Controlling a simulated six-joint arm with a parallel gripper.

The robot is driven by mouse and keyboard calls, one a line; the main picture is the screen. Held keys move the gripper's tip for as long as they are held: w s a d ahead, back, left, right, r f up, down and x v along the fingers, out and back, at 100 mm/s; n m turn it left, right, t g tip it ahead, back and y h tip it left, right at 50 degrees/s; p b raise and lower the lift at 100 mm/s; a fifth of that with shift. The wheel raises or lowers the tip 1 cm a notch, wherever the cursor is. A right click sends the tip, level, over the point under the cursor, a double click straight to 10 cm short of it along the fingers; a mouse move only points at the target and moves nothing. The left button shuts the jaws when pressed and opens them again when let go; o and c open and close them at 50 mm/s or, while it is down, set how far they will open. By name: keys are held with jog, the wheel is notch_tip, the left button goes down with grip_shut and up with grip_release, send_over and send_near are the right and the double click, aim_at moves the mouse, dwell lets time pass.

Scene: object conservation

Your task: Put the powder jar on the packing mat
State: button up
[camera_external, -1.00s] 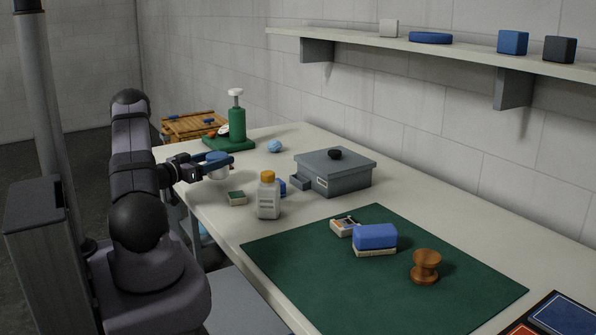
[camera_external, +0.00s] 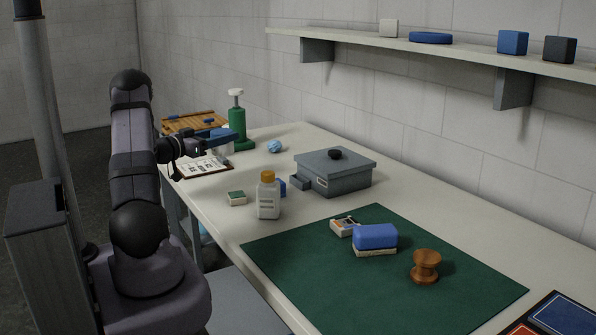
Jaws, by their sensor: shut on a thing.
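A small pale jar with a grey-blue top (camera_external: 222,138), which looks like the powder jar, is between the fingers of my gripper (camera_external: 224,143). My gripper is shut on it near the far left end of the table, in front of the green pump bottle. The fingers hide part of the jar, and I cannot tell its height above the table. The dark green packing mat (camera_external: 310,285) lies flat on the near part of the table. On it are a blue-topped block (camera_external: 375,236), a small open box (camera_external: 345,226) and a wooden knob-shaped piece (camera_external: 425,266).
A white bottle with an orange cap (camera_external: 268,196) and a small green-topped box (camera_external: 237,198) stand between my gripper and the mat. A grey lidded box (camera_external: 335,172) stands towards the wall. A green pump bottle (camera_external: 237,122) and a printed board (camera_external: 203,166) are near my gripper.

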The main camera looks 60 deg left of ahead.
jog(key=w+d+r+m+h+p, duration=0.2)
jog(key=w+d+r+p, duration=0.3)
jog(key=w+d, duration=0.65)
jog(key=w+d+r+m+h+p, duration=0.1)
jog(key=w+d+r+h+p, duration=0.35)
jog(key=w+d, duration=0.7)
jog(key=s+d+f+m+h+p, duration=0.1)
jog(key=s+d+p, duration=0.2)
jog(key=d, duration=0.4)
jog(key=s+d+f+m+h+p, duration=0.1)
jog(key=s+d+m+h+p, duration=0.1)
jog(key=d, duration=0.5)
jog(key=m+g+h+p, duration=0.3)
jog(key=h+p, duration=0.2)
jog(key=p, duration=0.2)
send_over(297, 255)
notch_tip(297, 255, down, 7)
jog(key=shift+y, duration=0.25)
jog(key=shift+f+b, duration=4)
jog(key=shift+f, duration=1.2)
jog(key=shift+s, duration=0.1)
